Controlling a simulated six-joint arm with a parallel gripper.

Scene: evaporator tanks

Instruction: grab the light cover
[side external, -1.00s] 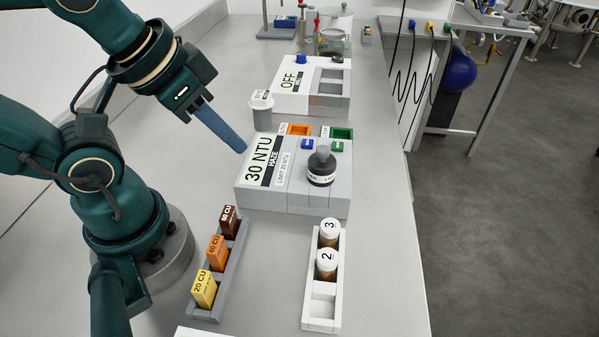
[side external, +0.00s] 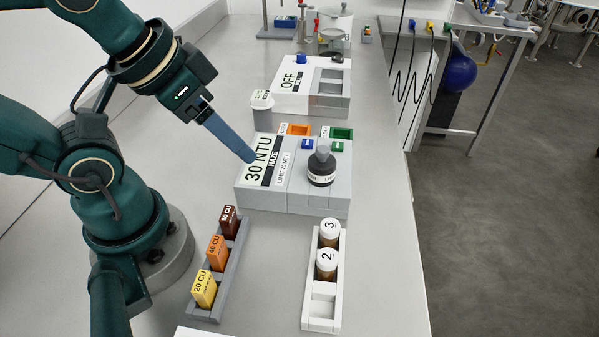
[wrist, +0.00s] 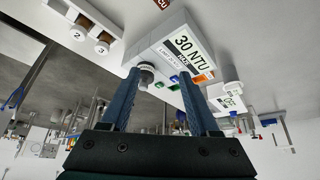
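The light cover appears to be the black, round cap with a grey knob (side external: 321,168) on top of the grey haze meter (side external: 318,199), which reads 30 NTU. In the wrist view the dark cap (wrist: 146,77) shows just beside the left fingertip, partly hidden by it. My gripper (side external: 250,158) has long blue fingers and hangs at the left side of the meter, left of the cap. In the wrist view its two fingers (wrist: 159,72) are well apart with nothing held between them.
A rack (side external: 309,312) with two capped vials stands in front of the meter. A rack of colour standards (side external: 203,311) is at the front left. Bare bench lies between the racks.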

